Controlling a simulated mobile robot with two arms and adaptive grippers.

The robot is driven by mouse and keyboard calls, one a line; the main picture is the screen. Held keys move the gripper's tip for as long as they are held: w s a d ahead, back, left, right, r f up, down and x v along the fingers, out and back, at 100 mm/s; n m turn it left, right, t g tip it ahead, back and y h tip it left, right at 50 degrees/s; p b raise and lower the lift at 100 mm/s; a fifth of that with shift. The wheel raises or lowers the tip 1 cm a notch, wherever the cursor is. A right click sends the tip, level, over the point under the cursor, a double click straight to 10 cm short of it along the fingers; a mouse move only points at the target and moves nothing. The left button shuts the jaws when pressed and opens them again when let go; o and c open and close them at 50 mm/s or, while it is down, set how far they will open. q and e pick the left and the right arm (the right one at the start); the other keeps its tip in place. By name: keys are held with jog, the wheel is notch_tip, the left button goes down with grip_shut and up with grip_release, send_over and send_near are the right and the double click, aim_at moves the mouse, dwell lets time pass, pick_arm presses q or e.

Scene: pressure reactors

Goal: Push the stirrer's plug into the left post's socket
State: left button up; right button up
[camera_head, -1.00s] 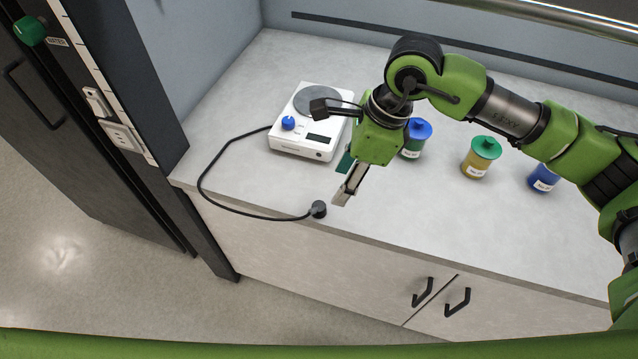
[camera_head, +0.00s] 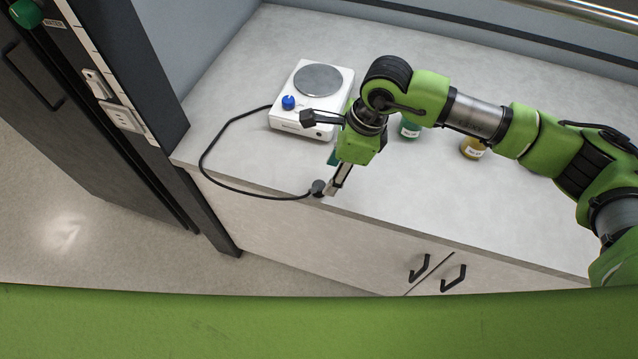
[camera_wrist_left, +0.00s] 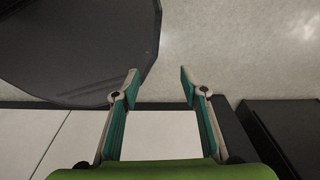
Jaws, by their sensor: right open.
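The white stirrer (camera_head: 312,98) with a round grey plate and a blue knob stands on the counter. Its black cord (camera_head: 203,160) loops left and forward to the black plug (camera_head: 318,187), which lies at the counter's front edge. My right gripper (camera_head: 331,190) is open, pointing down, with its fingertips right beside the plug; whether they touch it I cannot tell. The left post (camera_head: 128,70) is dark with a light strip that carries a white socket (camera_head: 124,117). My left gripper (camera_wrist_left: 160,80) is open and empty in the left wrist view, above the floor.
A green-labelled bottle (camera_head: 410,129) and a yellow bottle (camera_head: 473,147) stand behind my right arm. A switch (camera_head: 97,83) sits above the socket. Cupboard handles (camera_head: 419,268) are on the counter front. The counter's left part inside the cord loop is clear.

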aim_at(320, 185)
jog(key=shift+a+f, duration=0.15)
jog(key=shift+f, duration=0.35)
jog(key=shift+a+f+p, duration=0.1)
jog(key=shift+a+p, duration=0.1)
jog(key=shift+p, duration=0.1)
jog(key=p+x, duration=0.1)
jog(key=x, duration=0.1)
jog(key=a+p+x, duration=0.1)
jog(key=x, duration=0.1)
jog(key=shift+w, duration=0.15)
jog(key=shift+f, duration=0.3)
pick_arm(q)
jog(key=r, duration=0.1)
jog(key=s+r, duration=0.1)
jog(key=shift+s+r, duration=0.25)
jog(key=shift+r, duration=0.15)
pick_arm(e)
jog(key=shift+c, duration=0.3)
pick_arm(q)
jog(key=shift+w, duration=0.1)
pick_arm(e)
jog(key=c, duration=1)
